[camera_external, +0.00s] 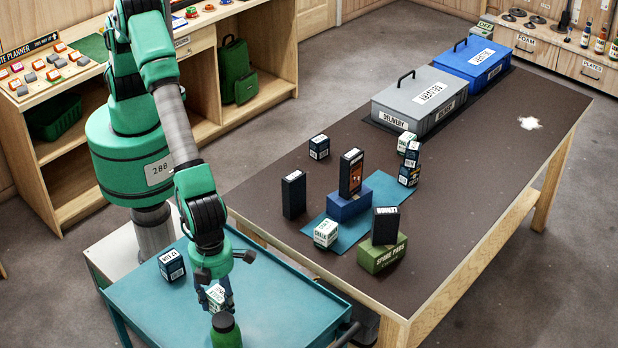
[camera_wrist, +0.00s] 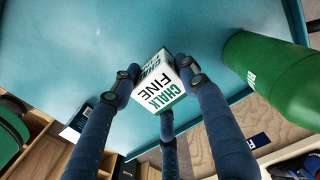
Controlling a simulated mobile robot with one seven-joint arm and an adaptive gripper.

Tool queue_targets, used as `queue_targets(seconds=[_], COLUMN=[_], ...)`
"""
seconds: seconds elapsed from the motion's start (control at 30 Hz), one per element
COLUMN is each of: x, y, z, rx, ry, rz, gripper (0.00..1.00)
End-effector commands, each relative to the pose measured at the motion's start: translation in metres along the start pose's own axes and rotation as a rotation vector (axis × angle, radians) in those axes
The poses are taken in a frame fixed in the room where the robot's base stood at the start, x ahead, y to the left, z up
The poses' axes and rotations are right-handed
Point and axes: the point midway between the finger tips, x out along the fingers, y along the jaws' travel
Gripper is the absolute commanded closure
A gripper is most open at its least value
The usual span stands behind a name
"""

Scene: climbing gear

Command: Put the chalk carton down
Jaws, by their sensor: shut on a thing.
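The white and green chalk carton (camera_wrist: 160,80), marked "CHALK FINE", sits between the blue fingers of my gripper (camera_wrist: 158,76) in the wrist view. The fingers are shut on it. In the outside view the carton (camera_external: 215,295) shows below my gripper (camera_external: 222,284), over the teal cart top (camera_external: 145,305), partly covered by the fingers. I cannot tell whether its underside touches the cart top.
A green bottle (camera_external: 226,333) stands close to the carton, near the cart's front edge. A dark small carton (camera_external: 172,265) lies further back on the cart. The cart's left part is clear. The brown table (camera_external: 480,180) beside it bears several boxes and cartons.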

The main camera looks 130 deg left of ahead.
Motion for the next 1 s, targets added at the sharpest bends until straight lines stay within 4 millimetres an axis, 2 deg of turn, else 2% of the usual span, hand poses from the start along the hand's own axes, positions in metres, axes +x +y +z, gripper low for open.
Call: queue_targets(seconds=[0.2,0.53,0.83,1.0], x=[0.001,0.002,0.030,0.036], y=[-0.010,-0.011,-0.010,-0.011], z=[-0.004,-0.004,-0.004,-0.004], rx=[0.000,0.000,0.000,0.000], ry=[0.000,0.000,0.000,0.000], rz=[0.000,0.000,0.001,0.000], gripper=[0.85,0.85,0.85,0.85])
